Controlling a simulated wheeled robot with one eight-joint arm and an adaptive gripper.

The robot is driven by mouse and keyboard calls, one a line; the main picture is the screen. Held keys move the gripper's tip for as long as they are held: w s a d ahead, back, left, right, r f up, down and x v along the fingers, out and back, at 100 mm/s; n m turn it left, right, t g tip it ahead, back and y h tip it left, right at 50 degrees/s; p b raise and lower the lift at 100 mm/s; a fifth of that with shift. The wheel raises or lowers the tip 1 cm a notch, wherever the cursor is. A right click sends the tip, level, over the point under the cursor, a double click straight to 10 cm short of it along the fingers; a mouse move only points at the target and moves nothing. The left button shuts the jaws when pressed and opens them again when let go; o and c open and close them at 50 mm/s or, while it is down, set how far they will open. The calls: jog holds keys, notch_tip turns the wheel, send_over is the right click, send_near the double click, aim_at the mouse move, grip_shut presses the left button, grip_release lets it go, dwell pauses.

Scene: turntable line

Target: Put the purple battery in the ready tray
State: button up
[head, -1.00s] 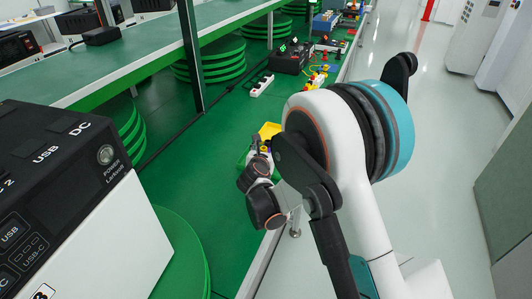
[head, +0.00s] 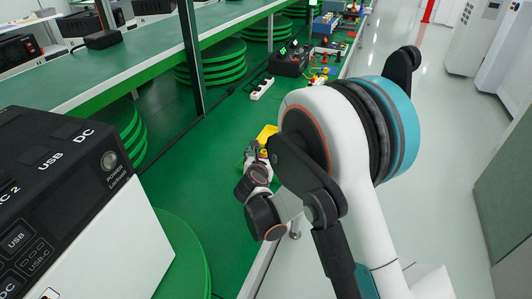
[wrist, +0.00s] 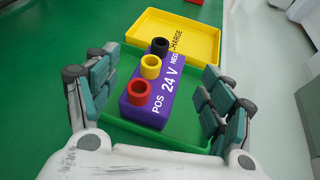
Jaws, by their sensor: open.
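The purple battery (wrist: 165,88) shows in the wrist view, marked POS, 24 V and NEG, with a red, a yellow and a black terminal on top. It lies over the green tray (wrist: 163,141), within its outline. Whether it rests on the tray floor is hard to tell. The yellow tray (wrist: 205,42), marked CHARGE, is just beyond. No ready label is readable. My gripper (wrist: 161,68) is open, with one finger on each side of the battery and gaps showing between. In the head view my arm hides the battery; the yellow tray (head: 267,132) peeks out behind my gripper (head: 256,152).
A large black and white power unit (head: 75,205) stands at the near left. A white power strip (head: 262,88) and a black box (head: 288,62) lie farther along the green bench (head: 215,150). The aisle floor at right is clear.

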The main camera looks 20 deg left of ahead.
jog(key=p+v, duration=0.2)
jog(key=v, duration=0.7)
